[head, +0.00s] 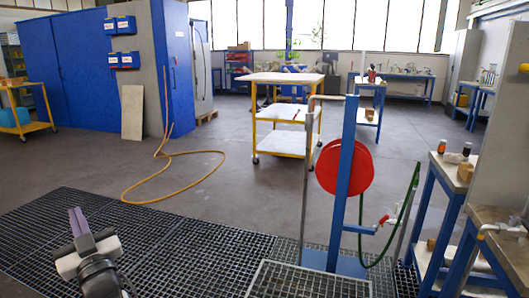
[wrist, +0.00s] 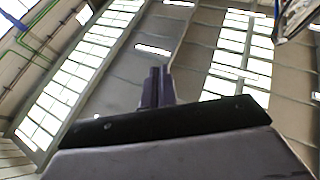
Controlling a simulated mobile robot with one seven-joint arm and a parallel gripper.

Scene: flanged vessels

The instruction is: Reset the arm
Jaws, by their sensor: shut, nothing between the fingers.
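My gripper (head: 78,221) is at the lower left of the head view, above the dark floor grating, with its purple-grey fingers pointing up and close together. It also shows in the wrist view (wrist: 158,72), where its two fingers stand side by side against the ceiling. The gripper is shut and nothing is between the fingers. It touches nothing in view.
A blue stand with a red disc (head: 345,167) rises from the grating (head: 190,250) at right centre. A yellow hose (head: 150,192) lies on the floor. A yellow-framed trolley (head: 285,78) stands behind. Blue workbenches (head: 450,182) line the right. Space around my gripper is clear.

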